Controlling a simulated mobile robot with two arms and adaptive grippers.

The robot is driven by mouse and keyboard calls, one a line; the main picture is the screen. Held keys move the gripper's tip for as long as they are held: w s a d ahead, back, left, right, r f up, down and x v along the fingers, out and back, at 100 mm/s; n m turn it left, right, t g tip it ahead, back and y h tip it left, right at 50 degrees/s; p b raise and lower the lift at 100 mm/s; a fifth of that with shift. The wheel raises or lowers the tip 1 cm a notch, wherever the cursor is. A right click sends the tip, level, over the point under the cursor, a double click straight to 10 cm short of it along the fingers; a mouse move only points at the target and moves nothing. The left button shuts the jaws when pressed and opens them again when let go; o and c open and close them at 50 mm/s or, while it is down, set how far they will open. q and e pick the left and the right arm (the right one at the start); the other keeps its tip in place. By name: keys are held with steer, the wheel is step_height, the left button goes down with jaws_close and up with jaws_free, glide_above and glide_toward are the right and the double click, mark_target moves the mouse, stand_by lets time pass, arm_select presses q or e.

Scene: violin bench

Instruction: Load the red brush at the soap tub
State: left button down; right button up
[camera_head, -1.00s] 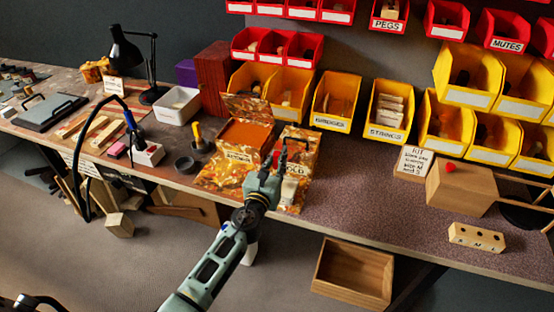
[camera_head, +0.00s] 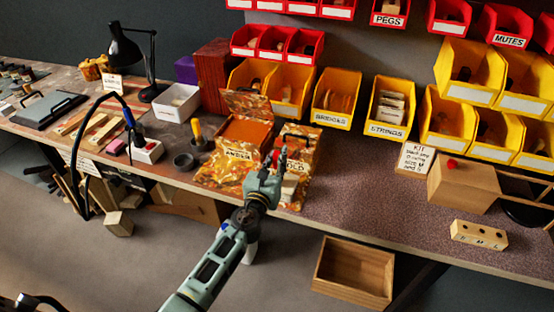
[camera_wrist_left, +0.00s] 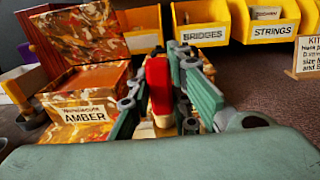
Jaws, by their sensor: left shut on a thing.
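My left gripper (camera_head: 279,162) is at the front of the bench, by the right-hand marbled box. In the left wrist view its fingers (camera_wrist_left: 165,100) are closed around a red piece with pale wood at its lower end, which I take to be the red brush (camera_wrist_left: 157,78). The fingers hide part of it. A small dark round tub (camera_head: 184,163) sits left of the marbled boxes. Behind it, a yellow-handled tool (camera_head: 197,131) stands in another dark round holder (camera_head: 201,145). I cannot tell which is the soap tub.
The open marbled AMBER box (camera_head: 239,160) stands left of my gripper; it also shows in the left wrist view (camera_wrist_left: 85,105). Yellow bins (camera_head: 338,98) line the back. A white container (camera_head: 177,103) and lamp (camera_head: 124,50) stand left.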

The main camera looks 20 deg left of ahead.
arm_select(q)
steer(key=shift+f+b, duration=0.4)
steer(key=shift+s+f, duration=0.1)
steer(key=shift+f, duration=0.1)
stand_by(1.1)
step_height(320, 180, up, 7)
steer(key=p, duration=0.7)
steer(key=shift+r, duration=0.2)
steer(key=shift+f, duration=0.1)
stand_by(0.4)
